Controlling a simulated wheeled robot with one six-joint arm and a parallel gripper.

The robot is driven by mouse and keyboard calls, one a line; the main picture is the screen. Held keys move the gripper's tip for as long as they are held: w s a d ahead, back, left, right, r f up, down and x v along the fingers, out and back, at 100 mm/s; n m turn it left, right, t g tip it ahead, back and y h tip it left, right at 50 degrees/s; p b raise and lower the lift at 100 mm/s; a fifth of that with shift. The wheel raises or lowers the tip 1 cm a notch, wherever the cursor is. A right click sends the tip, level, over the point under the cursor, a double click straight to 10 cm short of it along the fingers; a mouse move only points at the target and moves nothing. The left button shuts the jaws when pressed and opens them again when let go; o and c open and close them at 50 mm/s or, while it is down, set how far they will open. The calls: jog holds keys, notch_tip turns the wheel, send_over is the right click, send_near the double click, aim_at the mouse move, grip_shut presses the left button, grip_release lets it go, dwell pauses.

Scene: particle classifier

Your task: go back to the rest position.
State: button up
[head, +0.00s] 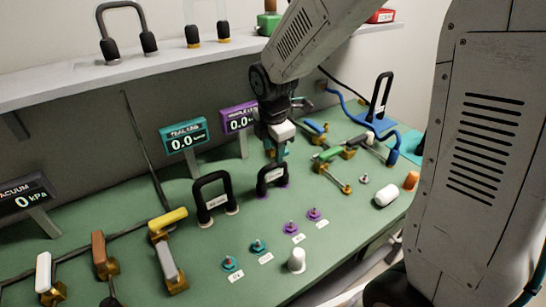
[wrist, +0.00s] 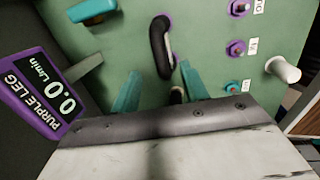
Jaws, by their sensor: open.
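My gripper (head: 277,152) hangs over the green bench, pointing down, just behind and above a small black arch handle with purple feet (head: 262,180). In the wrist view its two teal fingers (wrist: 160,90) are spread apart. The black handle (wrist: 159,45) shows just beyond the fingertips, with its near end close to the gap between them. I cannot tell whether a finger touches it. The fingers hold nothing that I can see. No marked rest place shows.
A larger black handle (head: 200,187) stands to the left. The purple display (head: 238,117) and teal display (head: 183,136) are close by. Purple and teal knobs (head: 291,227) line the front. Several valves (head: 335,155) sit to the right. A shelf (head: 150,62) runs behind.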

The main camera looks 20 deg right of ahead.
jog(key=shift+r, duration=0.25)
dwell(0.3)
jog(key=s+d+r+m, duration=0.1)
jog(key=s+r+m, duration=0.3)
jog(key=s, duration=0.5)
jog(key=s+d+r+m, duration=0.1)
jog(key=s+r+m, duration=0.3)
jog(key=s+m, duration=0.5)
jog(key=s+d+r+m, duration=0.1)
jog(key=s+r+m, duration=0.3)
jog(key=s+m, duration=0.3)
jog(key=shift+s+d+r+y, duration=0.2)
jog(key=shift+s+r+y, duration=0.1)
jog(key=shift+s, duration=0.7)
